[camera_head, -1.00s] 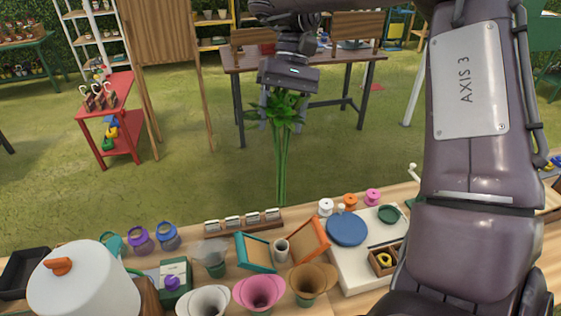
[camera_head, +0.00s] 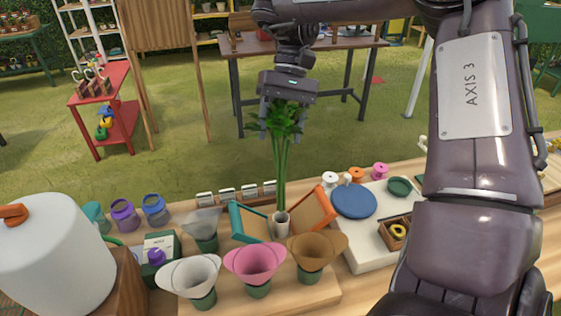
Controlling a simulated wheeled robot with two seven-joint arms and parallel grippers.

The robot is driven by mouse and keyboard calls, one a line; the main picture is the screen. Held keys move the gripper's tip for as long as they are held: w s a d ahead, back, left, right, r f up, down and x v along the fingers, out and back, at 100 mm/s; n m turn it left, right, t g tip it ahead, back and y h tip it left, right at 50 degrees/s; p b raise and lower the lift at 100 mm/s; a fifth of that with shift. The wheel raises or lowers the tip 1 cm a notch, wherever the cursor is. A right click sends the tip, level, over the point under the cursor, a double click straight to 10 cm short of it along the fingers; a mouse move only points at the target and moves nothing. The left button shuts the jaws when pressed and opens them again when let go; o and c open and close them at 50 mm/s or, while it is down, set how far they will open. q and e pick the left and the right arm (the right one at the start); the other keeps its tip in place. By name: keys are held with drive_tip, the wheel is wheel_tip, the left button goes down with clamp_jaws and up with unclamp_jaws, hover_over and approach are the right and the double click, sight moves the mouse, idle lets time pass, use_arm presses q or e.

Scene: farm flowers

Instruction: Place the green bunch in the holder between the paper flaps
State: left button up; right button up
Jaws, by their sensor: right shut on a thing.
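The green bunch (camera_head: 281,165) has leafy tops and long stems and hangs upright from my right gripper (camera_head: 284,122). The gripper is shut on the bunch near its leaves. The stems' lower ends reach the mouth of the small white holder (camera_head: 281,229); whether they are inside it or just behind its rim I cannot tell for sure. The holder stands between two tilted flaps, a teal-edged flap (camera_head: 247,222) on the left and an orange-edged flap (camera_head: 312,210) on the right. My left gripper is not in view.
Grey-white (camera_head: 189,274), pink (camera_head: 255,261) and brown (camera_head: 317,252) paper cones stand in front of the holder. A white board with a blue disc (camera_head: 354,201) lies to the right. Several label blocks (camera_head: 237,192) line the back edge. A large white canister (camera_head: 55,258) stands at left.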

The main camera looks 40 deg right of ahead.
sight(281, 165)
wheel_tip(281, 165, down, 5)
drive_tip(key=shift+d+r, duration=0.1)
drive_tip(key=shift+f, duration=0.65)
wheel_tip(281, 165, down, 4)
drive_tip(key=shift+r, duration=0.2)
drive_tip(key=shift+f, duration=0.15)
drive_tip(key=o, duration=1.3)
